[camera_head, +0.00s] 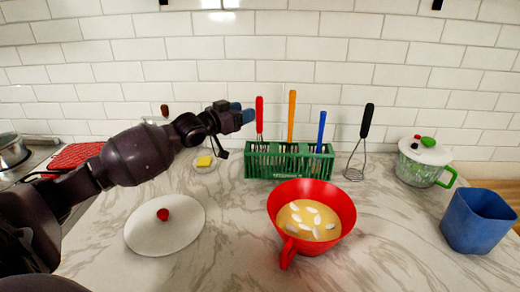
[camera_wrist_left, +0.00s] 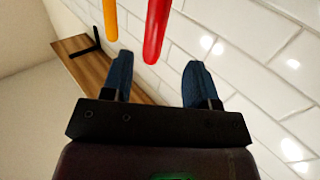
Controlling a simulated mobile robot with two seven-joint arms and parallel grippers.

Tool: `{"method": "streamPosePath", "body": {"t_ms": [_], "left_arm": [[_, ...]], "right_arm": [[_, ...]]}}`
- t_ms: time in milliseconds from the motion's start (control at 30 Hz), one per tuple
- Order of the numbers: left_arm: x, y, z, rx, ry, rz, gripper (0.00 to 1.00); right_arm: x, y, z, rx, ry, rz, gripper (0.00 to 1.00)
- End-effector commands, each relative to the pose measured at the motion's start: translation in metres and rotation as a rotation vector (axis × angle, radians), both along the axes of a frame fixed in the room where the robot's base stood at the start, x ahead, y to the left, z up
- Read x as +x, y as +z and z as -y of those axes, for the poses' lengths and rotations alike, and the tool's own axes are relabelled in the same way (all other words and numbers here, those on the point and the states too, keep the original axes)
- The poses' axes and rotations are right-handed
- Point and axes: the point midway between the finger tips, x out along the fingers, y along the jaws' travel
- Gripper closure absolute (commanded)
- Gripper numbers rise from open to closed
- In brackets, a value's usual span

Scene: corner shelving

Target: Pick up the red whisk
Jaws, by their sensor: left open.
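The red whisk (camera_head: 259,115) stands upright in the left part of a green slotted rack (camera_head: 262,172) near the tiled wall. Its red handle shows, and its lower part is hidden by the rack. My left gripper (camera_head: 247,115) is at the height of the handle, close beside it on the left. In the left wrist view the two blue fingers (camera_wrist_left: 158,75) are apart, and the red handle (camera_wrist_left: 156,30) lies ahead, between them and nearer the left finger. Contact is not visible. My right gripper is not in view.
Orange (camera_head: 291,115) and blue (camera_head: 321,130) handles stand in the same rack. A red bowl (camera_head: 340,200) sits in front, a white lid (camera_head: 165,238) at left, a blue cup (camera_head: 476,225) at right.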

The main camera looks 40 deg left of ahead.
Motion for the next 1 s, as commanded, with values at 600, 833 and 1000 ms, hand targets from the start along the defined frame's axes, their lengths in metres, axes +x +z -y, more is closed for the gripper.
{"method": "streamPosePath", "body": {"t_ms": [600,833,1000], "left_arm": [[0.047,0.001,0.019,0.001,0.0,0.0,0.46],[0.058,0.001,0.022,0.001,0.0,-0.001,0.46],[0.058,0.001,0.022,0.001,0.0,-0.001,0.46]], "right_arm": [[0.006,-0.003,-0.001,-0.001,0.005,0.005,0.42],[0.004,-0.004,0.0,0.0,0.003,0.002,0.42],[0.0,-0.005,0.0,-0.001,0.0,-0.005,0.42]]}}
